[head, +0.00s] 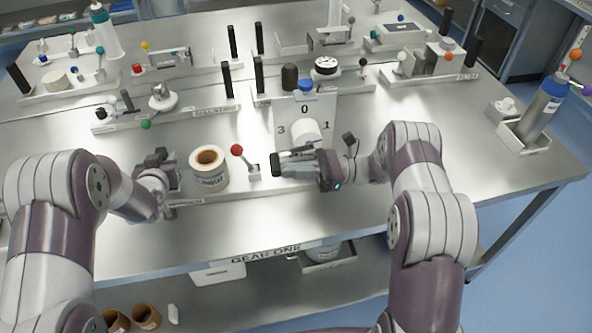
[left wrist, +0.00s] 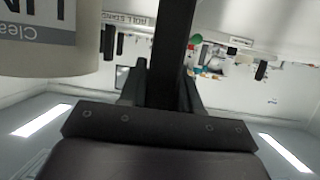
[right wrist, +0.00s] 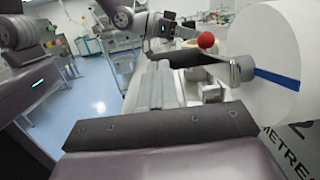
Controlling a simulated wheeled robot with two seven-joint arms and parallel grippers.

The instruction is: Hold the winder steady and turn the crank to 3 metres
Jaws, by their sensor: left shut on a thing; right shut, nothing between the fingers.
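The winder's pale panel (head: 322,108) carries the numbers 0, 1 and 3. Its white drum (head: 307,131) sticks out at the front; the right wrist view shows the drum (right wrist: 272,50) with a blue stripe. A metal crank arm (right wrist: 236,70) with a dark bar lies close in front of the drum. My right gripper (right wrist: 157,85) is shut and empty, just beside the crank and below the drum. My left gripper (head: 158,160) is shut on a black upright post (left wrist: 172,50), left of the labelled roll. The post's base is largely hidden.
The labelled roll (head: 208,170) stands close to my left gripper. A red-knobbed lever (head: 238,151) stands between the roll and my right gripper. Several fixtures with black posts line the bench behind. The front right benchtop is clear.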

